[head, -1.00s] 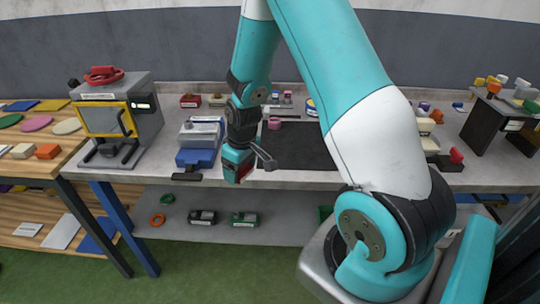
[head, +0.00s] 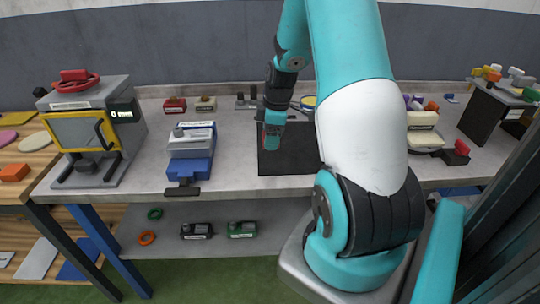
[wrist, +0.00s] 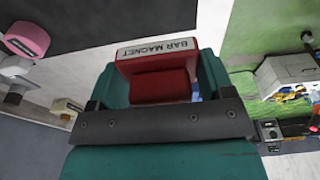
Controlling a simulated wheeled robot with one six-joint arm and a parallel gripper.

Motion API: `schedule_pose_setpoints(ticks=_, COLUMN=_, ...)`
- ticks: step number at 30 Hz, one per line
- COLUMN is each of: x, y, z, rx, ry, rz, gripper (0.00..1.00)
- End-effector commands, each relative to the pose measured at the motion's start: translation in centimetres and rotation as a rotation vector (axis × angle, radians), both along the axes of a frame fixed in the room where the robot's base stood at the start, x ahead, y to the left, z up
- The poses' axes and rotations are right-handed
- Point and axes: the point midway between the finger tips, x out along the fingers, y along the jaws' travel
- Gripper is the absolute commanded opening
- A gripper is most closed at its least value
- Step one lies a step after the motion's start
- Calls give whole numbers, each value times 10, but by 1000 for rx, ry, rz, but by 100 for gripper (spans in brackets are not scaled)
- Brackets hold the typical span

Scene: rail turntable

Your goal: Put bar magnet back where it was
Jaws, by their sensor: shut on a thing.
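The bar magnet (wrist: 160,68) is a red block with a white label reading BAR MAGNET, seen in the wrist view. My gripper (wrist: 158,80) is shut on it, with a teal finger on each side. In the head view my gripper (head: 271,143) is over the left part of a black mat (head: 290,160) on the grey bench. The magnet is too small and covered to make out clearly there. I cannot tell how high it is above the mat.
A grey machine with a yellow-framed door (head: 88,130) stands at the left. A blue boxed device (head: 191,155) sits left of the mat. Red (head: 174,105) and beige (head: 206,103) blocks are behind it. Several small items crowd the bench's right side. The mat's front is clear.

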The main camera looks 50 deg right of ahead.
Motion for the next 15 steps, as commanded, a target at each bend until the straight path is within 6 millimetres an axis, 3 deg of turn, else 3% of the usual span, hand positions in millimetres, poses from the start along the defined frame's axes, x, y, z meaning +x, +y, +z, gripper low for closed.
schedule_pose_setpoints(ticks=3, x=0, y=1, z=-25, rx=3, ry=3, rz=0, gripper=40)
schedule_pose_setpoints(ticks=15, x=0, y=0, z=-73, rx=2, ry=1, rz=0, gripper=40)
